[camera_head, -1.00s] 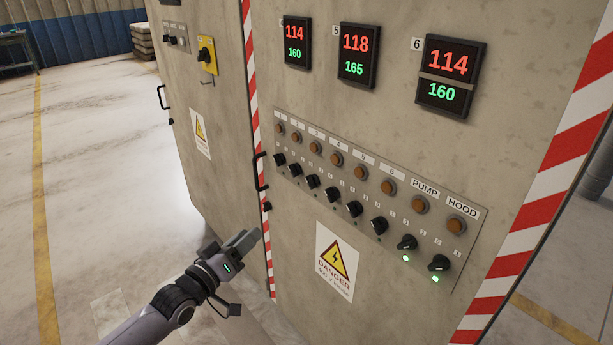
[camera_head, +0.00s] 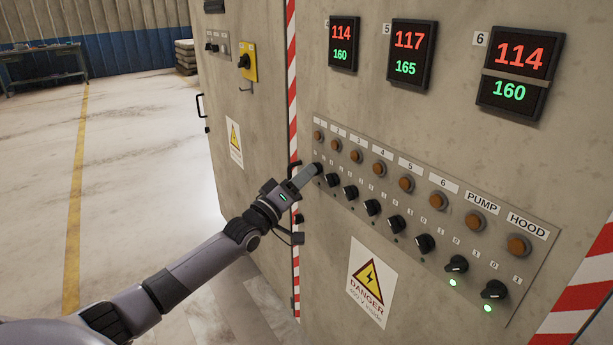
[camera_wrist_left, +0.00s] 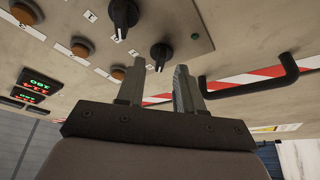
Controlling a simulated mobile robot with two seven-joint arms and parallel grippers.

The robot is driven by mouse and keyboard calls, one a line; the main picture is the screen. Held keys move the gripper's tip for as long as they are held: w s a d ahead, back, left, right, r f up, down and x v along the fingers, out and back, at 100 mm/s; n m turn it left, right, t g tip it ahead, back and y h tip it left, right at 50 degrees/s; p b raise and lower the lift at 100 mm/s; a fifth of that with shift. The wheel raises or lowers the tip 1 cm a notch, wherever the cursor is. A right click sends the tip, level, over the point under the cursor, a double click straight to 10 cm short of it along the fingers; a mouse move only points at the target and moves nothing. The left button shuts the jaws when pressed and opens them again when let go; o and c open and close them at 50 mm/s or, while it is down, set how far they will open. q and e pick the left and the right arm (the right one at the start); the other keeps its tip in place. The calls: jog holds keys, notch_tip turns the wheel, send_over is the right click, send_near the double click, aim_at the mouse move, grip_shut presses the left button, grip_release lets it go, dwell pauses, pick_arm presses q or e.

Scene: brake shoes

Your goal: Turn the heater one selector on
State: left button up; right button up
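The heater one selector (camera_wrist_left: 161,53) is a black knob at the panel's end, in the left wrist view. In the head view my fingertips hide it. My left gripper (camera_head: 314,171) reaches the left end of the selector row there. In the left wrist view my left gripper (camera_wrist_left: 159,68) is open, its two fingers apart with the knob between or just beyond their tips. A gap shows on both sides, and I see no clear grip. A small dark green lamp (camera_wrist_left: 195,37) is beside the knob. My right gripper is in no view.
The heater two selector (camera_wrist_left: 125,12) is close by. A black door handle (camera_wrist_left: 262,78) is near the right finger in the wrist view. Pump (camera_head: 456,264) and hood (camera_head: 494,289) selectors have lit green lamps below. A danger sign (camera_head: 372,282) is below the row.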

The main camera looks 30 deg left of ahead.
pick_arm(q)
jog(key=shift+w+d+r, duration=0.1)
jog(key=shift+w+r, duration=0.1)
jog(key=shift+w, duration=0.5)
grip_shut()
